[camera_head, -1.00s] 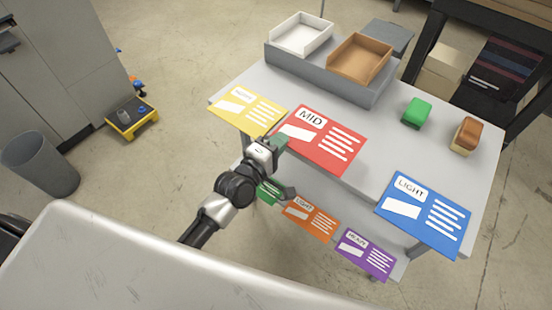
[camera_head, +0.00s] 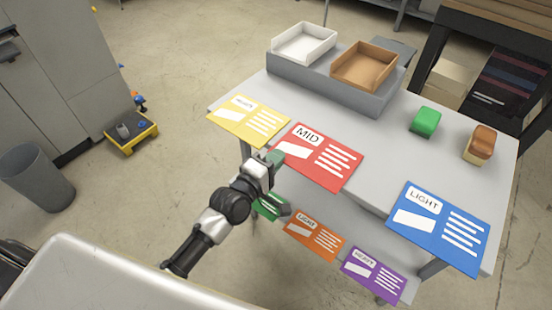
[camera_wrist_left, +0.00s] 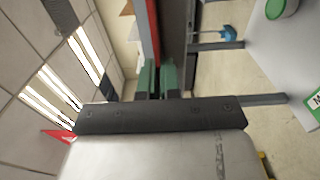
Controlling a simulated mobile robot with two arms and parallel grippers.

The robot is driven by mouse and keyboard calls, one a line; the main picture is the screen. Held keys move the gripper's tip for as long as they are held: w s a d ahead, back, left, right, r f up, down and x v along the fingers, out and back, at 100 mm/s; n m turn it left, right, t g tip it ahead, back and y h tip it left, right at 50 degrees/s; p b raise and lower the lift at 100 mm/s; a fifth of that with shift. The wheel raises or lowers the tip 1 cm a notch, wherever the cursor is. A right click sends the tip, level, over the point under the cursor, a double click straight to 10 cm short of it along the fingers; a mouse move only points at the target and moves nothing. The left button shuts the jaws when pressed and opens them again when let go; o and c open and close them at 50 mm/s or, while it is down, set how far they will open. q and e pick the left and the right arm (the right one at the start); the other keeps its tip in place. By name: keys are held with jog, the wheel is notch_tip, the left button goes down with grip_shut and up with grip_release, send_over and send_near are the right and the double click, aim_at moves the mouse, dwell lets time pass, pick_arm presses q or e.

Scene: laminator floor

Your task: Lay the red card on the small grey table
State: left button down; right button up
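The red card (camera_head: 322,160), marked MID, is between the yellow and blue cards at the front edge of a grey two-level table (camera_head: 385,155). My left gripper (camera_head: 274,160) is shut on its left side. In the left wrist view, the green fingertips (camera_wrist_left: 157,78) are close together on the thin red edge of the card (camera_wrist_left: 153,30). I cannot tell whether the card touches the tabletop. A small grey surface (camera_head: 405,48) shows behind the trays, mostly hidden; I cannot tell which surface is the named table. My right gripper is not in view.
The yellow card (camera_head: 248,121) and blue card (camera_head: 438,228) overhang the front edge. Orange (camera_head: 314,236) and purple (camera_head: 372,275) cards are on the lower level. White (camera_head: 304,43) and brown (camera_head: 366,66) trays stand at the back. A pale surface (camera_head: 130,280) fills the lower left.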

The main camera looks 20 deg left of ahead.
pick_arm(q)
jog(key=c, duration=1.3)
grip_release()
jog(key=shift+f, duration=0.1)
jog(key=shift+c, duration=0.2)
jog(key=v, duration=1.2)
jog(key=s+a+f+m+g+y, duration=0.2)
jog(key=s+f+m+g, duration=0.1)
jog(key=f, duration=1.1)
jog(key=s+a+f+m+g+y, duration=0.2)
jog(key=s+f+m+g, duration=0.15)
jog(key=f, duration=1.05)
jog(key=s+f+m+g+y, duration=0.1)
jog(key=s+f+m+g, duration=0.3)
jog(key=s+f, duration=0.5)
jog(key=s+f+m+g+y, duration=0.1)
jog(key=s+f+m+g, duration=0.4)
jog(key=s+f, duration=0.5)
jog(key=s+m, duration=0.1)
jog(key=s, duration=0.6)
jog(key=shift+a, duration=0.25)
jog(key=shift+g, duration=0.25)
